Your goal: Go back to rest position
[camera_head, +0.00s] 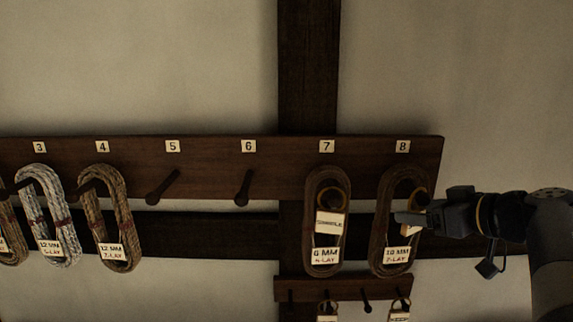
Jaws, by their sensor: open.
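My gripper (411,219) reaches in from the right on my dark arm, in front of the rope coil on peg 8. It is open, and its tips overlap the upper part of that coil in the picture. Whether it touches the coil or its tag I cannot tell. The dark brown coil on peg 8 (379,241) hangs with a yellowish ring and a white tag (397,255). Part of the coil's right side is hidden behind my gripper.
A dark coil on peg 7 (312,214) carries a "SAMPLE" tag (330,223). Pegs 5 (162,187) and 6 (243,187) are bare. More coils hang at 3 (70,225) and 4 (127,220). A small lower rack (343,284) holds tags.

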